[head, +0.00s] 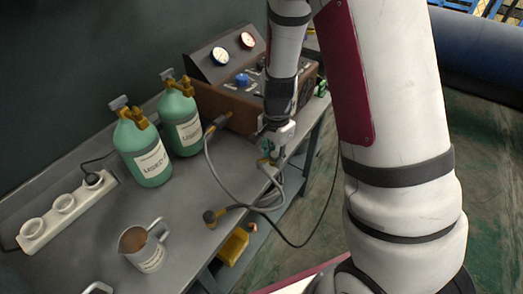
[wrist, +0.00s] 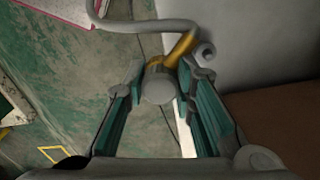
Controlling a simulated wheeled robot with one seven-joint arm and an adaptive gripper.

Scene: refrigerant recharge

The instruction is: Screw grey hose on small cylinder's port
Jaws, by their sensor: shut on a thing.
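My gripper (head: 275,142) is at the right edge of the bench, in front of the brown machine. In the wrist view its teal-padded fingers (wrist: 160,84) are shut on the round grey end of a hose fitting (wrist: 159,87), with a brass stem (wrist: 180,49) beside it. The grey hose (wrist: 135,27) curves away above it; in the head view grey hose (head: 218,172) loops over the bench. Two green cylinders with brass valves stand at the back left, one nearer (head: 143,150) and one farther (head: 181,122). Their ports are apart from my gripper.
The brown machine (head: 224,107) with two gauges stands at the back. A power strip (head: 65,207) lies at the left, and a metal jug (head: 147,250) stands at the front. Bare bench lies between jug and cylinders.

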